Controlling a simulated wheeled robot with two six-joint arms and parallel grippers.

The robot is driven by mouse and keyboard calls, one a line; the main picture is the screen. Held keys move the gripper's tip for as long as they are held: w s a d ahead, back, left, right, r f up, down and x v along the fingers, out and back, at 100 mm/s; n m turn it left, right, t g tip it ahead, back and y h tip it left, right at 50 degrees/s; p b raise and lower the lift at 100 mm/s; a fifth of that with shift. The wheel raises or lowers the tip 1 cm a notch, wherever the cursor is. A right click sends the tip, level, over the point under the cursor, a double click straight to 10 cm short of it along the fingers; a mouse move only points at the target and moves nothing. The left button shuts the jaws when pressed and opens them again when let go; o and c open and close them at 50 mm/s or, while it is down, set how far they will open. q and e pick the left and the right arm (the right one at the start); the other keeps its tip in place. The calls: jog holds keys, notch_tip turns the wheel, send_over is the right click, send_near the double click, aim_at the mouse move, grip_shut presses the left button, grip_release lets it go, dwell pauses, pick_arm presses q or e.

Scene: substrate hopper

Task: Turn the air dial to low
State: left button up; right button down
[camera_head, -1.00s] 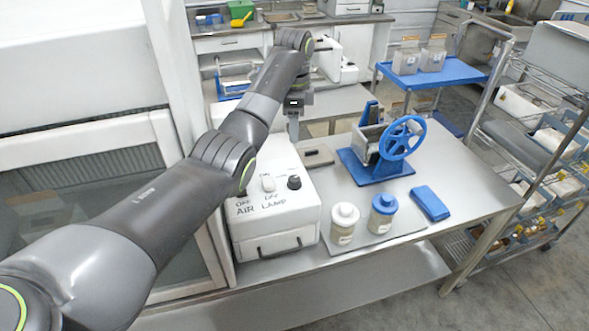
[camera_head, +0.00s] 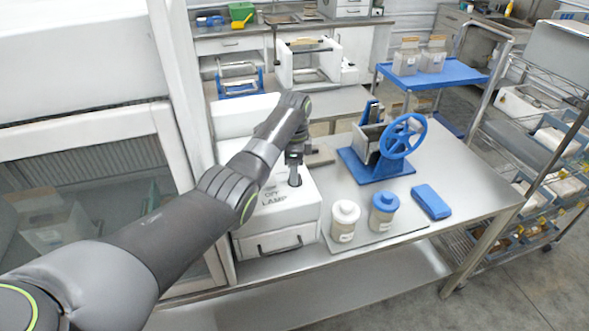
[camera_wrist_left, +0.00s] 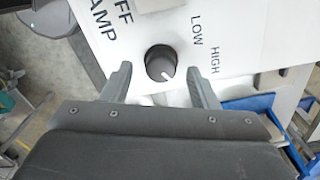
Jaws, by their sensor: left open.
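The dial (camera_wrist_left: 160,63) is a round black knob on the white box's sloped panel, with a white pointer line. In the left wrist view the line points down and to the right. The words LOW and HIGH are printed to its right, LOW above HIGH. My left gripper (camera_wrist_left: 156,70) is open, with one finger on each side of the knob and small gaps visible. In the head view my left gripper (camera_head: 294,181) is above the right part of the white box (camera_head: 275,222) and hides the dial. My right gripper is not in view.
The LAMP label (camera_head: 273,201) is left of the dial. White-lidded (camera_head: 344,221) and blue-lidded jars (camera_head: 383,213) stand right of the box. A blue hand-wheel device (camera_head: 402,137) and a blue block (camera_head: 431,202) are farther right. A glass-fronted cabinet (camera_head: 165,125) stands left.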

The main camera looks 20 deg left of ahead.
pick_arm(q)
jog(key=shift+f, duration=1)
jog(key=c, duration=1)
